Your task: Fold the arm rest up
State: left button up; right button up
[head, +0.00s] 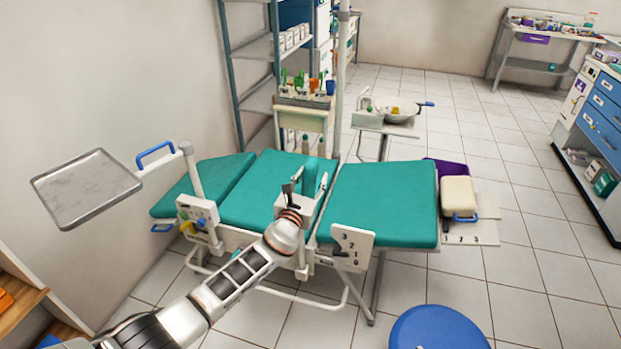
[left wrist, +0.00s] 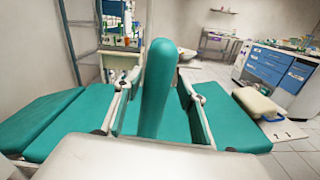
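The treatment chair has green cushions: a backrest at the left, a seat in the middle and a leg section (head: 385,203) at the right. A narrow green arm rest pad (head: 310,174) shows at the middle of the chair, partly behind my left gripper (head: 292,193). In the left wrist view a rounded green pad (left wrist: 155,88) stands upright in the middle, close to the camera. My left gripper is by the chair's near side, just left of the pad. Its dark fingers are too small to tell their opening or any contact. My right gripper is not in view.
A metal tray (head: 86,189) on an arm stands left of the chair. A blue round stool (head: 437,328) is at the front right. A basin (head: 398,110) and a small cart are behind the chair. A blue cabinet (head: 600,125) stands far right. Tiled floor between is clear.

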pick_arm(q)
jog(key=shift+a, duration=0.15)
jog(key=shift+s+a, duration=0.15)
jog(key=shift+s, duration=0.4)
jog(key=v, duration=1)
jog(key=shift+s, duration=0.4)
jog(key=shift+a, duration=0.1)
jog(key=s+a+f+n+g+y, duration=0.15)
jog(key=s+a+f+n, duration=0.25)
jog(key=s+f+n, duration=0.4)
jog(key=s+a+f+n+g+y, duration=0.15)
jog(key=s+a+f+n, duration=0.25)
jog(key=s+f+n, duration=0.5)
jog(key=s+a+f+n+g, duration=0.1)
jog(key=s+a+f+n, duration=0.1)
jog(key=s+a+n, duration=0.2)
jog(key=s+a+f+n+g, duration=0.2)
jog(key=s+a+n, duration=0.3)
jog(key=s+n, duration=0.6)
jog(key=n, duration=0.4)
jog(key=shift+a+f+n, duration=0.25)
jog(key=shift+a+n, duration=0.05)
